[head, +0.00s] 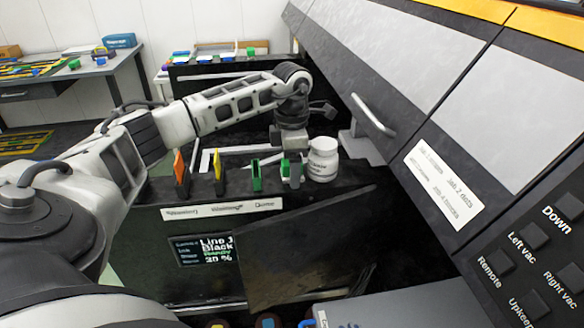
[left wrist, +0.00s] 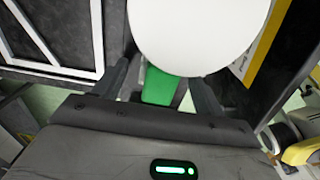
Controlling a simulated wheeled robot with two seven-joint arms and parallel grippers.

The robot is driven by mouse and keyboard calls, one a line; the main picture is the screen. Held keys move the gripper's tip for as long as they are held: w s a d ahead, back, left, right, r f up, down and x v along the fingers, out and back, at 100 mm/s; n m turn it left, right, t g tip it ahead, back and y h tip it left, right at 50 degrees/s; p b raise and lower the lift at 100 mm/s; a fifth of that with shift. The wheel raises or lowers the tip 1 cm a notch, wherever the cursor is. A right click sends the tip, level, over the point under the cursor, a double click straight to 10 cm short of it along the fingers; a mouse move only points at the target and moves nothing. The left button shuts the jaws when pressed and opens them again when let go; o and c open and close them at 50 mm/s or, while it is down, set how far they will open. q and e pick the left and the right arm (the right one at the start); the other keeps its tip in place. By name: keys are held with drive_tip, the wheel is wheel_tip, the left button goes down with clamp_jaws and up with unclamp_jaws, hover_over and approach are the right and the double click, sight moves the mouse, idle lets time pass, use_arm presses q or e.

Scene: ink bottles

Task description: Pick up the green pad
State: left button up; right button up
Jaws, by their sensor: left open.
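A green pad (head: 285,168) stands at the top edge of the dark machine front, close to a white bottle. My left gripper (head: 292,170) points down over it, with a grey finger partly covering the pad in the head view. In the left wrist view the green pad (left wrist: 159,86) lies between the two fingers of the open left gripper (left wrist: 163,82). The bottle's round white lid (left wrist: 198,35) covers the upper part of that view. Another green piece (head: 256,175) stands a little to the left in the head view. My right gripper is not in view.
The white bottle (head: 323,159) stands right beside the left gripper. Orange (head: 179,168) and yellow (head: 218,173) upright pieces stand to the left along the same edge. A grey slanted cover with a handle (head: 373,115) rises close on the right.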

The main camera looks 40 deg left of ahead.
use_arm(q)
drive_tip(key=shift+f, duration=0.1)
drive_tip(key=c, duration=1.1)
drive_tip(key=shift+r, duration=0.7)
drive_tip(key=shift+s+d+r+b, duration=0.45)
drive_tip(key=shift+s+d+r, duration=0.35)
drive_tip(key=shift+s+r, duration=1.3)
drive_tip(key=shift+s+d+r+b, duration=0.4)
drive_tip(key=shift+s+d+r, duration=0.35)
drive_tip(key=shift+s+r, duration=1.3)
drive_tip(key=shift+s+d+r+b, duration=0.45)
drive_tip(key=shift+s+d+r, duration=0.35)
drive_tip(key=shift+s+r, duration=1.3)
drive_tip(key=shift+s+f, duration=0.35)
drive_tip(key=shift+f, duration=0.05)
